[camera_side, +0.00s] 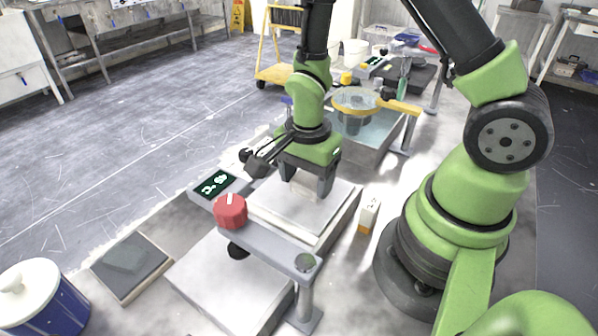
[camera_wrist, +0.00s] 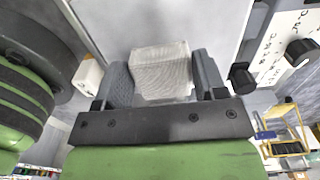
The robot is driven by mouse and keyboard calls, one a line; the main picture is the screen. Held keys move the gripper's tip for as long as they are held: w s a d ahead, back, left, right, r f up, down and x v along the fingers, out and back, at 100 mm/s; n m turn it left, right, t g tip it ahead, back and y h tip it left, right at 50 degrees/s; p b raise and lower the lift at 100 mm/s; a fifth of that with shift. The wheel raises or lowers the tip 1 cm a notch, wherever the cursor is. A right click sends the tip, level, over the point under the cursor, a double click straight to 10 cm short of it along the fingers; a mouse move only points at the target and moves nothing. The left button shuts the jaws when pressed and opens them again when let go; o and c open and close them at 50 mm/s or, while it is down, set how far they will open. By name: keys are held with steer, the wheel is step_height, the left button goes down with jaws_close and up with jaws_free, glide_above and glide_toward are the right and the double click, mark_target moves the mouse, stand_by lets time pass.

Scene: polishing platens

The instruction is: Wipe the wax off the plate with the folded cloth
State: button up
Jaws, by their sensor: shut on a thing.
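My gripper (camera_side: 309,184) points down over a pale square plate (camera_side: 277,212) on a low metal block. In the wrist view my gripper (camera_wrist: 163,85) is shut on the folded cloth (camera_wrist: 161,66), a whitish woven pad between the two grey fingers. The plate (camera_wrist: 150,20) lies beyond the cloth there. In the side view the cloth is mostly hidden by the fingers. It appears to be at the plate's surface, but I cannot tell for sure whether it touches. I cannot make out wax on the pale plate.
A red knob (camera_side: 230,211) stands on a grey bracket at the plate's near left corner. A second pale block (camera_side: 228,283) lies in front. A small white-and-orange box (camera_side: 369,215) stands right of the plate. A dark tile (camera_side: 130,262) and blue pot (camera_side: 45,305) are at front left.

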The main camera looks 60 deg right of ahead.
steer(key=s, duration=0.2)
steer(key=shift+s, duration=0.3)
steer(key=shift+r, duration=4.3)
